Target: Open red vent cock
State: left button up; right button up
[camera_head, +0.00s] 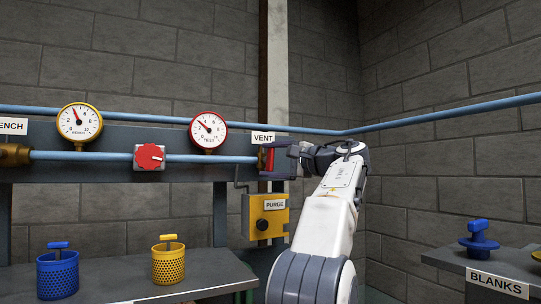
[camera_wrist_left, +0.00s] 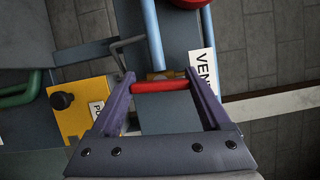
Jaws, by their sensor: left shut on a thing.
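The red vent cock handle (camera_head: 269,158) is at the right end of the blue pipe, just below the VENT label (camera_head: 263,137). It stands upright, across the line of the pipe. In the left wrist view the red handle (camera_wrist_left: 160,87) spans the gap between the fingers, in front of a brass fitting (camera_wrist_left: 160,76). My left gripper (camera_head: 276,160) is shut on the handle, with one finger at each end; it also shows in the left wrist view (camera_wrist_left: 160,88). The fingers partly hide the cock in the head view. My right gripper is not in view.
A red-rimmed TEST gauge (camera_head: 208,130), a red knob (camera_head: 149,157) and a yellow BENCH gauge (camera_head: 79,123) are left along the pipe. A yellow PURGE box (camera_head: 265,217) hangs below. Blue (camera_head: 57,273) and yellow (camera_head: 168,263) baskets stand on the bench; a BLANKS shelf (camera_head: 455,262) is right.

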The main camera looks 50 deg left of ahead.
pick_arm(q)
jog(key=shift+n, duration=0.5)
jog(key=shift+f+h, duration=0.1)
jog(key=shift+h, duration=0.2)
jog(key=o, duration=1.2)
jog(key=d, duration=0.7)
jog(key=w+d+b, duration=0.1)
jog(key=d, duration=0.2)
jog(key=shift+d, duration=0.2)
